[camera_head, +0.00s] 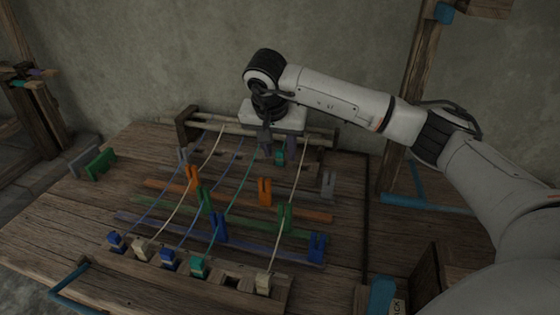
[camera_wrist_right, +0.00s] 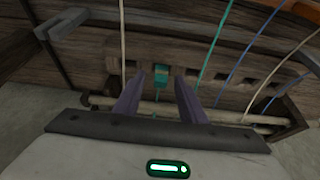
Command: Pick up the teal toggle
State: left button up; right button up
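A small teal toggle (camera_head: 280,157) sits at the slotted back rail of the loom, partly hidden by my right gripper in the head view. In the right wrist view the teal toggle (camera_wrist_right: 162,78) shows between the two finger tips, with gaps on both sides. My right gripper (camera_head: 279,151) points down at the back rail and is open; in the wrist view its purple-grey fingers (camera_wrist_right: 160,82) stand apart, one on each side of the toggle. I cannot tell whether the tips are at the toggle's height. My left gripper is out of view.
A second teal block (camera_head: 199,266) sits on the front rail beside blue and cream ones. Threads run front to back, close beside the gripper. Orange, green and blue forked pegs (camera_head: 265,191) stand on the board. A wooden roller (camera_head: 215,127) lies behind the slotted rail.

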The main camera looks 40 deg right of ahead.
aim_at(279, 166)
jog(key=shift+c, duration=0.5)
grip_shut()
jog(key=shift+r, duration=0.15)
notch_tip(279, 166, up, 10)
jog(key=shift+p, duration=0.45)
